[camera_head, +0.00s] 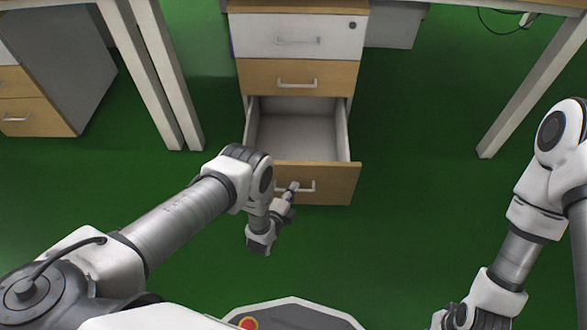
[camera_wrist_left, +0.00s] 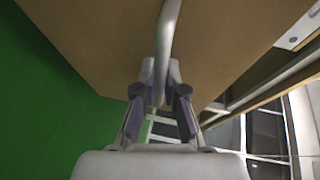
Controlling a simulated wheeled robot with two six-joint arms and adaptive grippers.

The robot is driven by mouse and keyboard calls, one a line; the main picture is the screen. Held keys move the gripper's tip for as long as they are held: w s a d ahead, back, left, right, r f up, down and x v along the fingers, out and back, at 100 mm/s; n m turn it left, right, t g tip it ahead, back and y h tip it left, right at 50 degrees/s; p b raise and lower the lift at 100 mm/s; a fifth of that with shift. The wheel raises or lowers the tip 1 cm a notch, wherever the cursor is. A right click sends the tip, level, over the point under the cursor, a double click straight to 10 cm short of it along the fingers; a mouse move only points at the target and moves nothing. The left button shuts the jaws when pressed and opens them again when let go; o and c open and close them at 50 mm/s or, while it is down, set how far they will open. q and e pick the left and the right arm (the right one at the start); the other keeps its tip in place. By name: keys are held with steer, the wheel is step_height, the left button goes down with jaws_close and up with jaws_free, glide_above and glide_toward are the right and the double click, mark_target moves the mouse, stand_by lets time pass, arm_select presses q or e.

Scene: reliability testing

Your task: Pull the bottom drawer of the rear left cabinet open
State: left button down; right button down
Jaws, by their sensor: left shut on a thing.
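The cabinet (camera_head: 300,78) in the middle of the head view has a white top drawer, a wooden middle drawer and a wooden-fronted bottom drawer (camera_head: 335,185). The bottom drawer stands well out from the cabinet, and its pale, empty inside shows. My left gripper (camera_head: 292,188) is shut on the bottom drawer's metal handle (camera_head: 308,187), at its left part. In the left wrist view, the fingers (camera_wrist_left: 160,78) close around the handle bar (camera_wrist_left: 169,32) in front of the wooden drawer front (camera_wrist_left: 105,45). My right gripper (camera_head: 455,316) is partly visible at the bottom right, its fingers unclear.
Another cabinet (camera_head: 75,70) stands at the left. White desk legs (camera_head: 150,75) rise left of the middle cabinet, and another leg (camera_head: 530,85) stands at the right. The green floor (camera_head: 420,200) right of the drawer is clear.

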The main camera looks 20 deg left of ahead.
arm_select(q)
steer(key=shift+s+d+p, duration=0.2)
steer(key=shift+s, duration=0.45)
steer(key=shift+s+d+p, duration=0.15)
steer(key=shift+s, duration=0.5)
steer(key=c, duration=1.2)
jaws_free()
steer(key=v, duration=1.2)
